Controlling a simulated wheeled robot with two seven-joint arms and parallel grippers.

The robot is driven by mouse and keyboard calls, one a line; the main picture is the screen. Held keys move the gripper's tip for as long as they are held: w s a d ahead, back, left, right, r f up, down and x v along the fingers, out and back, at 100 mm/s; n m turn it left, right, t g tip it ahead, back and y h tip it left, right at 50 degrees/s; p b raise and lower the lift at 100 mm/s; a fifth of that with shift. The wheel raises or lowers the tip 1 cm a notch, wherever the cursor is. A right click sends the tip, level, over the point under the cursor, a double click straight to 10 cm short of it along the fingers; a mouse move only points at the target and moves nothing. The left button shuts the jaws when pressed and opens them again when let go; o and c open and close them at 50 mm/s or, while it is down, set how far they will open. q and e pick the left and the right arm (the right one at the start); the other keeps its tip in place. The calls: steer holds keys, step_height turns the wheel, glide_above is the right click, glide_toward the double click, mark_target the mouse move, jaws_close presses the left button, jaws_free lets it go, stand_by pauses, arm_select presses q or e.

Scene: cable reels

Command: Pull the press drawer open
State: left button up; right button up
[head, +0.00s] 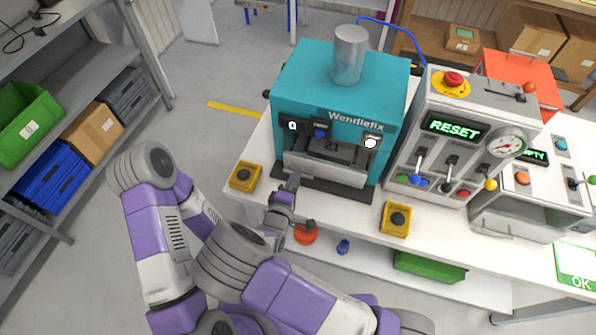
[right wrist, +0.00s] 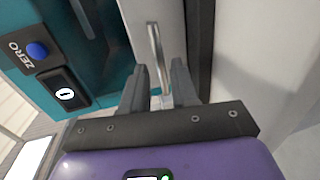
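The teal press (head: 300,85) stands on the white bench, with a metal cylinder on top. Its light grey drawer (head: 325,172) is low in the front and looks shut, close to the press body. In the right wrist view the drawer's bar handle (right wrist: 155,55) runs between the fingers of my right gripper (right wrist: 160,88). The fingers stand apart on either side of the bar, with gaps showing. In the head view my right gripper (head: 291,183) is at the drawer's left part, partly hidden by its own wrist. My left gripper is out of view.
A grey control panel (head: 440,140) with levers and gauge stands right of the press. A shelf with crates (head: 50,185) is at left; grey floor lies between.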

steer(key=shift+x, duration=1.9)
jaws_close()
